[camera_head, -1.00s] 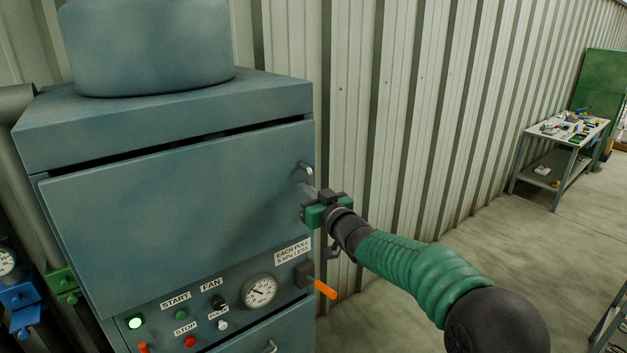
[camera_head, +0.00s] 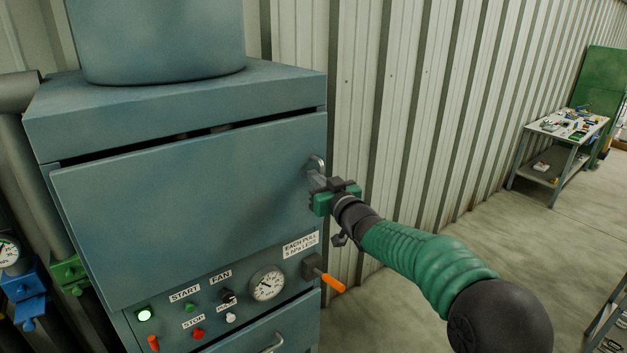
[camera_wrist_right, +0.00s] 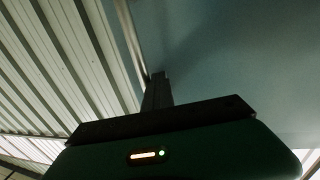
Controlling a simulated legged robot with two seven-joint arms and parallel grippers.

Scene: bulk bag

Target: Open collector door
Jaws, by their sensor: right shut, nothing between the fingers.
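The collector is a blue-grey cabinet; its broad door (camera_head: 190,205) fills the upper front in the head view. A dark slit runs along the door's top edge. A small metal handle (camera_head: 318,164) is at the door's upper right edge. My right gripper (camera_head: 317,180) is shut and empty, its fingertips at the lower part of the handle. I cannot tell whether they touch it. In the right wrist view the dark fingers (camera_wrist_right: 157,90) point at the edge of a blue-grey surface. My left gripper is out of view.
Below the door are a panel with a gauge (camera_head: 267,284), buttons and an orange-tipped lever (camera_head: 328,281). Pipes and blue and green fittings (camera_head: 25,300) stand at the left. A corrugated wall (camera_head: 430,110) is behind; a workbench (camera_head: 562,130) is far right. Open floor lies between.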

